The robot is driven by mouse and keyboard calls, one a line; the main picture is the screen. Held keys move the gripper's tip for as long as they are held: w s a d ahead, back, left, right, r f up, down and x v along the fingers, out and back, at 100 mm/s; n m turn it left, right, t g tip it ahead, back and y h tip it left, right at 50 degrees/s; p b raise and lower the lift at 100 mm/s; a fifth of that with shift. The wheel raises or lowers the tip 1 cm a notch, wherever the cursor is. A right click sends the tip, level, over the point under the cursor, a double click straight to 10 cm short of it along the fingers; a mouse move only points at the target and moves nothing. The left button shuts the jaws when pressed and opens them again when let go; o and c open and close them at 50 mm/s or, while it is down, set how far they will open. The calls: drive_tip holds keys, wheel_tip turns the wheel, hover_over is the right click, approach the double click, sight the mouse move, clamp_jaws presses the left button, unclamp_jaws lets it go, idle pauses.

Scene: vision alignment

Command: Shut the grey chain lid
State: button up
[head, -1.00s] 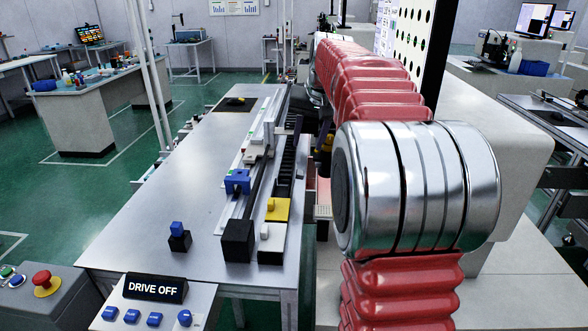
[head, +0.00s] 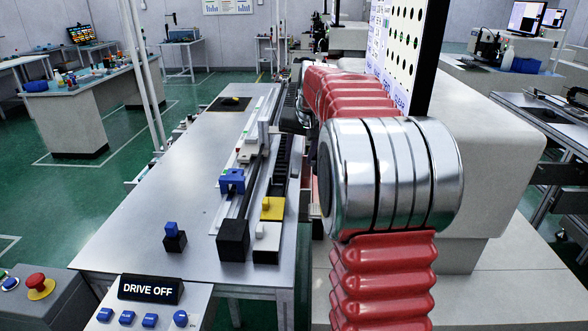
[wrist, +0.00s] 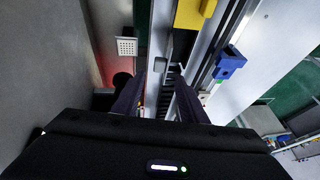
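My gripper (wrist: 160,80) shows in the wrist view as two dark fingers with a clear gap between their tips; it is open. A small grey block (wrist: 160,64) lies just beyond the gap, nearer the left fingertip. A black cable chain (wrist: 184,42) runs in a channel beyond the right fingertip. In the head view the chain (head: 281,160) runs along the right side of the bench rail. I cannot single out the grey lid with certainty, nor tell its angle. My arm hides my gripper in the head view.
A yellow block (head: 272,208) and a blue clamp (head: 232,181) sit by the rail on the metal bench (head: 190,150). A black block (head: 233,240) stands at the rail's near end. A large pale machine housing (head: 490,150) stands to the right. The bench's left side is mostly clear.

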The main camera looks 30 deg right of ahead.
sight(294, 171)
drive_tip(key=x, duration=0.7)
drive_tip(key=shift+c, duration=0.6)
drive_tip(key=c, duration=0.8)
drive_tip(key=shift+a, duration=0.25)
drive_tip(key=shift+c, duration=0.3)
drive_tip(key=shift+d, duration=0.2)
drive_tip(key=shift+w+r, duration=0.1)
